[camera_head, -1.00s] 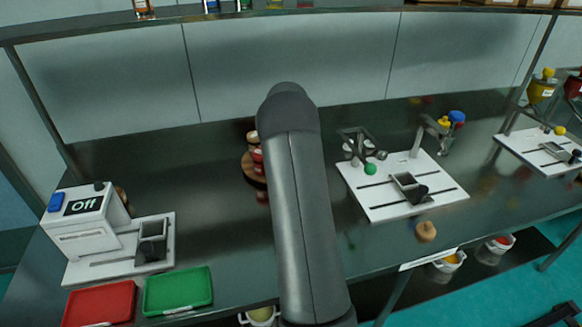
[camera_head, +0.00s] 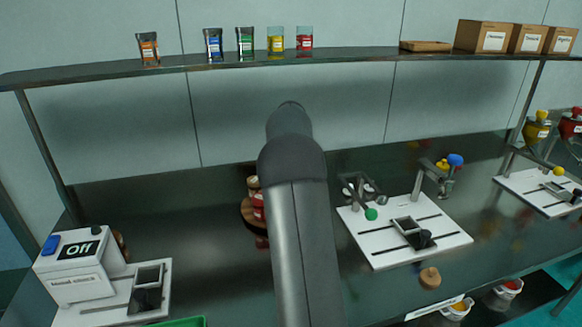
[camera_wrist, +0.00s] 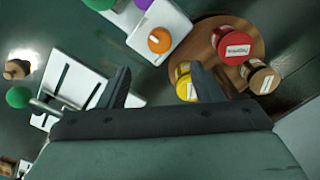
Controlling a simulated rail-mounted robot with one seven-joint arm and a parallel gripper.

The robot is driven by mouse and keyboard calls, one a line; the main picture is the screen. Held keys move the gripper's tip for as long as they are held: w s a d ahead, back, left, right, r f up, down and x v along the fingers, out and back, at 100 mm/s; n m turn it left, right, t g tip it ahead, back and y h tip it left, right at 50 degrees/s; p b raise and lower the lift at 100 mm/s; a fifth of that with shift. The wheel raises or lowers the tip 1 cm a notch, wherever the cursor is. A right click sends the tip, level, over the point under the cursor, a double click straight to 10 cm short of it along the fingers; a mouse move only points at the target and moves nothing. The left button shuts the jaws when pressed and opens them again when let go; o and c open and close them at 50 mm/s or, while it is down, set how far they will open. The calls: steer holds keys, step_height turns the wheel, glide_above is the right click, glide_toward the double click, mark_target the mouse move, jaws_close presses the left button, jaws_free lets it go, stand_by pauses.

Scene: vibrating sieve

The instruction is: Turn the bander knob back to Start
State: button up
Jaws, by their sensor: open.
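No knob in view carries a readable "bander" or "Start" label, so I cannot tell for sure which one it is. In the wrist view, a round orange knob (camera_wrist: 160,40) sits on a white plate (camera_wrist: 172,18), with purple parts beside it. My gripper (camera_wrist: 162,82) is open, with its two fingers apart and nothing held between them. The orange knob lies beyond the fingertips, apart from them. In the head view my gripper is hidden behind my own arm, and the orange knob does not show.
A round wooden stand (camera_wrist: 230,30) holds jars close to the right finger. A white station with a green ball handle (camera_head: 371,214) stands right of my arm. A shelf (camera_head: 350,55) with jars and boxes runs above.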

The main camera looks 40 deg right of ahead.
step_height(320, 180, up, 6)
stand_by(0.7)
